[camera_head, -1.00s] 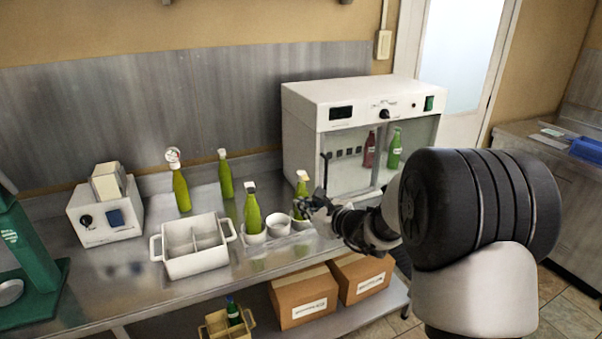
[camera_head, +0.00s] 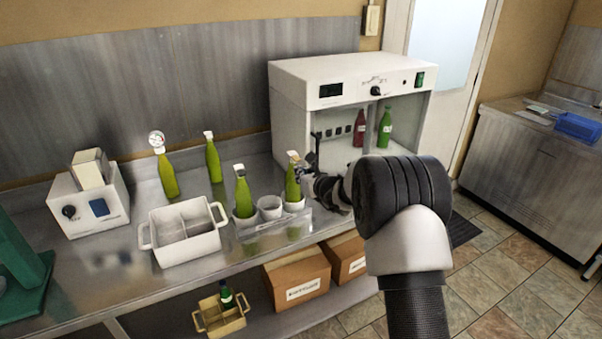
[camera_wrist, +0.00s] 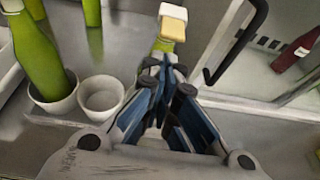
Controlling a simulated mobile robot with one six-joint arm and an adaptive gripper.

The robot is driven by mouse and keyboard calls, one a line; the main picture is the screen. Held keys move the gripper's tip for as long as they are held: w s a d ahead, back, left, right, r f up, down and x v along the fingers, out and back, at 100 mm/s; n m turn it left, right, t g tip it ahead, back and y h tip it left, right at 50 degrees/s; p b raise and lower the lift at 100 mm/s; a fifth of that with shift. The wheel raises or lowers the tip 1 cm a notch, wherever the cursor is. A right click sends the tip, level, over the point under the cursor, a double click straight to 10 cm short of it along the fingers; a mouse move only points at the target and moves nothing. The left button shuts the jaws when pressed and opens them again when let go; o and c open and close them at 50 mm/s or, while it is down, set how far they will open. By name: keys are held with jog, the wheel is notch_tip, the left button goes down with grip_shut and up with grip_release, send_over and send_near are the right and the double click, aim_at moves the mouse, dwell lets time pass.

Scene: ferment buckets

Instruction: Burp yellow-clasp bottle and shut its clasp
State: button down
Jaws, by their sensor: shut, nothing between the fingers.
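The yellow-clasp bottle is green with a pale top and stands in the right-hand white cup of a holder; its body (camera_head: 292,187) shows just left of my gripper (camera_head: 303,172). In the wrist view its white cap with a yellow clasp piece (camera_wrist: 172,28) is just beyond my fingertips. My gripper (camera_wrist: 168,78) is shut with nothing between the fingers. The fingers hide most of the bottle's body in the wrist view. I cannot tell whether the fingertips touch the bottle, or whether the clasp is open or shut.
Another green bottle (camera_head: 243,193) stands in the left cup, with an empty cup (camera_head: 269,207) between. Two more bottles (camera_head: 167,176) (camera_head: 213,160) stand behind a white divided tray (camera_head: 183,252). A white cabinet (camera_head: 300,82) with a black handle (camera_wrist: 238,42) stands close behind my gripper.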

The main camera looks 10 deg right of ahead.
jog(key=shift+s+r, duration=0.1)
jog(key=shift+r, duration=0.75)
jog(key=shift+r, duration=0.1)
jog(key=p, duration=0.3)
jog(key=shift+r+g, duration=0.3)
jog(key=shift+r, duration=0.05)
jog(key=shift+r+p, duration=0.1)
jog(key=shift+p, duration=0.5)
